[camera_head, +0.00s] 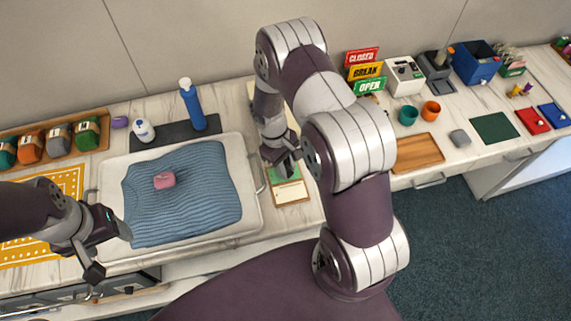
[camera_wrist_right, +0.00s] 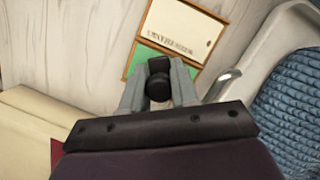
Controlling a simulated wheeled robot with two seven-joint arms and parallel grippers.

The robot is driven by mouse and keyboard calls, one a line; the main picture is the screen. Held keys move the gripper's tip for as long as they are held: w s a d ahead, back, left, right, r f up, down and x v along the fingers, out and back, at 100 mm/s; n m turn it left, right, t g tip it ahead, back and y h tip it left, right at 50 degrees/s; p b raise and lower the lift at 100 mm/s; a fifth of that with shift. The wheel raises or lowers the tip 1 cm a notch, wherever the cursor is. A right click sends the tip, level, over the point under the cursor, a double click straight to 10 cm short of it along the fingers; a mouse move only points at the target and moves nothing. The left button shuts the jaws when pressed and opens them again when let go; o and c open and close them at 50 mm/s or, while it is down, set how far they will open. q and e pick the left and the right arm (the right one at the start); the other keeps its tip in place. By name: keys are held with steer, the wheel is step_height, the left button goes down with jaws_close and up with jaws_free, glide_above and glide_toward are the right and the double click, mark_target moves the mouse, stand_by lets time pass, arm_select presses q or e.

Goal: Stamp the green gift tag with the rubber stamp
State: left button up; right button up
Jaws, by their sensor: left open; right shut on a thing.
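My right gripper (camera_head: 285,168) is over a small wooden-framed board (camera_head: 307,199) right of the white tray. It is shut on the black rubber stamp (camera_wrist_right: 158,80), which shows between its fingers in the wrist view. Below the stamp is a green surface (camera_wrist_right: 132,62), the green gift tag as far as I can tell, partly hidden by the gripper. A cream card with a printed line (camera_wrist_right: 185,25) lies beside the green on the same board. I cannot tell whether the stamp touches the green. My left gripper (camera_head: 110,248) is open and empty at the white tray's left edge.
A blue bottle (camera_head: 193,108) and a white bottle (camera_head: 144,131) stand behind. A wooden board (camera_head: 417,152) and cups (camera_head: 431,111) are at right.

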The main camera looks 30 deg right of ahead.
steer(key=shift+f, duration=0.2)
steer(key=shift+s+f+b, duration=0.1)
steer(key=shift+f+b, duration=0.25)
stand_by(1.3)
step_height(320, 180, up, 7)
steer(key=p, duration=0.6)
steer(key=shift+r, duration=0.1)
steer(key=shift+f, duration=0.2)
stand_by(0.5)
